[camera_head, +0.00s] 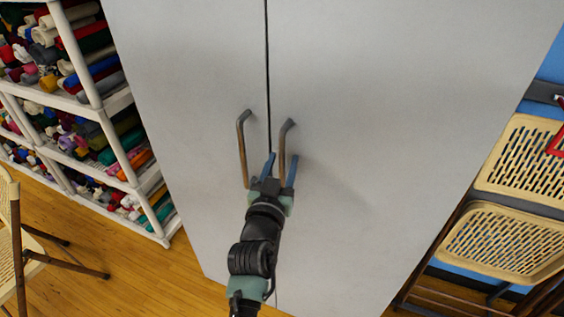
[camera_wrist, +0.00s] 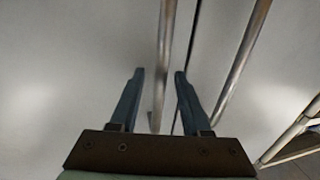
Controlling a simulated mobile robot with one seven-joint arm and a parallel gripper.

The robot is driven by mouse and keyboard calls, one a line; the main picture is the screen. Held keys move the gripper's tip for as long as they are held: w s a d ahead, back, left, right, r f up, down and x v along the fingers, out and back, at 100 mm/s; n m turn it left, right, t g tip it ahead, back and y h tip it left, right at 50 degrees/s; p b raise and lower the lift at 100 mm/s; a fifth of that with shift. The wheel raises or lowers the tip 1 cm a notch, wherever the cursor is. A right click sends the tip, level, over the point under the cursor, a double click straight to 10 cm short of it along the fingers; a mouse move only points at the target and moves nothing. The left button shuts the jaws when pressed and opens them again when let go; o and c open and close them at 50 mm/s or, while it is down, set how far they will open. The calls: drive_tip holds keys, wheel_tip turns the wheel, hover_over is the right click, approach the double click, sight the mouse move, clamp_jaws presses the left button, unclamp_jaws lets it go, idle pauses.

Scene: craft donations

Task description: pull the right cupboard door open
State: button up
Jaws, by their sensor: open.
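The tall light-grey cupboard has two doors meeting at a dark vertical seam. The right door (camera_head: 390,120) and left door (camera_head: 185,90) look shut. The right door's bar handle (camera_head: 284,145) stands just right of the seam; the left handle (camera_head: 242,150) is on the other side. My gripper (camera_head: 281,162) is open at the lower part of the right handle, one blue finger on each side of it. In the wrist view, the right handle (camera_wrist: 166,40) runs between my open fingers (camera_wrist: 157,74), and the left handle (camera_wrist: 242,65) is outside them. I cannot tell whether a finger touches the handle.
A white shelf rack (camera_head: 100,107) with coloured rolls stands left of the cupboard. A chair (camera_head: 12,240) is at the far left. Folding chairs (camera_head: 505,240) hang or lean at the right against a blue wall. Wooden floor (camera_head: 130,285) shows at the lower left.

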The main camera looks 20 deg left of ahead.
clamp_jaws()
idle(1.4)
